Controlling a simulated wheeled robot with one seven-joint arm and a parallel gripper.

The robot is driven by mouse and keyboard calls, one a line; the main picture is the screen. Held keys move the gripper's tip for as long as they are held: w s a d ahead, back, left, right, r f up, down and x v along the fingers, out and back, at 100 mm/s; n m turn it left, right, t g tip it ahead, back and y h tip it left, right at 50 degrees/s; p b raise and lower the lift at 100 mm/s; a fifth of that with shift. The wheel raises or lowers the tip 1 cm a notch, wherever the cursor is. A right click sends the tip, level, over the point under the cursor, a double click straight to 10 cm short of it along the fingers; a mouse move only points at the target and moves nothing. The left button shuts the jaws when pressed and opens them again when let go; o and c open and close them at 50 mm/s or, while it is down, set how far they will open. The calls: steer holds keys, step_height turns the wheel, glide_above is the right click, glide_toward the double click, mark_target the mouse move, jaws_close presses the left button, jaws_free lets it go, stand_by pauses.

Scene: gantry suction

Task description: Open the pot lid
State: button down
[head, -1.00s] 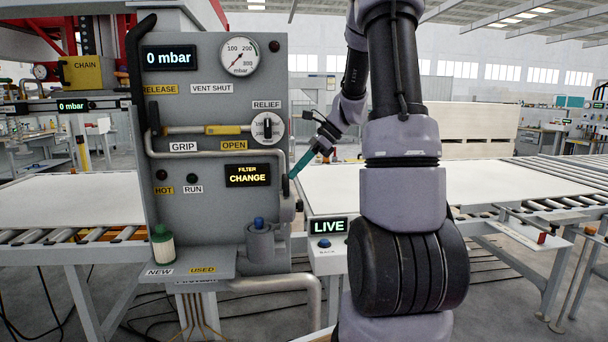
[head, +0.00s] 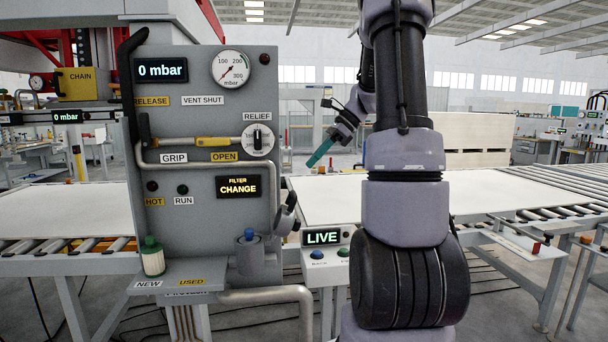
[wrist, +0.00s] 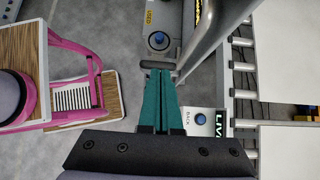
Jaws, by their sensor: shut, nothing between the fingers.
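A dark lever (head: 290,200) at the panel's right edge tilts outward. My gripper (head: 313,163) has teal fingers, shut and empty, right of the panel and above the pot's height. In the wrist view the fingertips (wrist: 160,72) appear close to a grey bar (wrist: 158,65); contact cannot be told.
A grey panel (head: 205,130) has a bent pipe handle and a yellow-gripped lever (head: 212,142). A LIVE button box (head: 322,238) and conveyor (head: 335,195) lie to the right. A large pipe (wrist: 215,35) passes beside the fingers.

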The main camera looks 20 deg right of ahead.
steer(key=shift+v, duration=1.6)
steer(key=s+a+r+n+t+h, duration=0.2)
steer(key=s+a+n+h, duration=0.1)
steer(key=s+a+n, duration=0.4)
steer(key=s+a+r+n+t+h, duration=0.2)
steer(key=s+a+n, duration=0.6)
steer(key=s, duration=0.4)
steer(key=shift+r+n+h, duration=0.2)
steer(key=shift+n+h, duration=0.2)
steer(key=c, duration=1.5)
jaws_free()
steer(key=shift+s+a+n, duration=0.1)
steer(key=shift+s+n, duration=0.2)
steer(key=shift+n, duration=0.1)
steer(key=shift+c, duration=0.2)
steer(key=o, duration=0.8)
steer(key=shift+s+f+t, duration=0.1)
steer(key=shift+s+t, duration=0.1)
steer(key=shift+t, duration=0.2)
